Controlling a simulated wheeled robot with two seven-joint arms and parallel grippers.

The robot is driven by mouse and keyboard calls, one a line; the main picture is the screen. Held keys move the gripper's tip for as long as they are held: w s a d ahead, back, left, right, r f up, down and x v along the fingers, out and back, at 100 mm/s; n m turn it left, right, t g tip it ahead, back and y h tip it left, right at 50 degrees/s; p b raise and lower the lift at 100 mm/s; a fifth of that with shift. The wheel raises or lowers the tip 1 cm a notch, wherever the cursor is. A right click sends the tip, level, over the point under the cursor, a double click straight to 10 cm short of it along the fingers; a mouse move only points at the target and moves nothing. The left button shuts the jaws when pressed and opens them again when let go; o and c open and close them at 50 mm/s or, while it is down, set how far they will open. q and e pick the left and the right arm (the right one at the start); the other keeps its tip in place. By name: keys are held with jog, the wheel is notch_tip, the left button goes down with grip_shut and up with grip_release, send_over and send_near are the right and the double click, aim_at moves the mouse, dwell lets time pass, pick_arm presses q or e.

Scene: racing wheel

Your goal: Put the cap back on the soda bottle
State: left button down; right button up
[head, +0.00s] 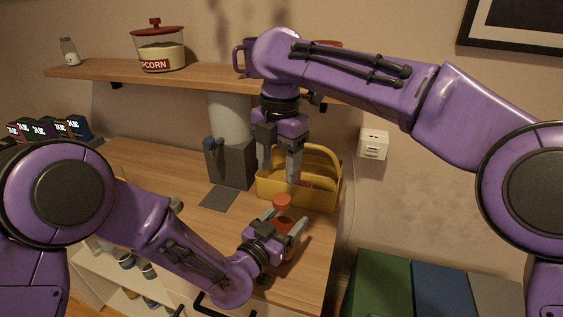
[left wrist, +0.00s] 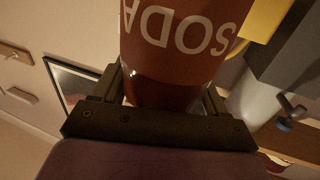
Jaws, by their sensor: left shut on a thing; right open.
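The soda bottle (head: 282,201) stands near the counter's front right, with its orange-red upper part showing above my left gripper. My left gripper (head: 287,219) is shut on the bottle. In the left wrist view the bottle's red label with white SODA letters (left wrist: 185,38) fills the top, between the fingers of my left gripper (left wrist: 160,95). My right gripper (head: 279,175) is open, pointing down, a little above the bottle's top, with nothing seen between its fingers. I cannot tell whether the orange-red top is the cap; no separate cap is distinguishable.
A yellow caddy (head: 328,190) stands right behind the bottle. A grey dispenser (head: 232,165) stands left of it. A wooden shelf (head: 110,74) above holds a popcorn jar (head: 160,50) and a small shaker (head: 69,52). The wooden counter (head: 150,165) is clear at left.

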aim_at(282, 198)
jog(key=n, duration=0.4)
jog(key=shift+w+d, duration=0.1)
jog(key=shift+d, duration=0.25)
notch_tip(282, 198, down, 8)
jog(key=shift+r, duration=0.1)
jog(key=shift+c, duration=0.3)
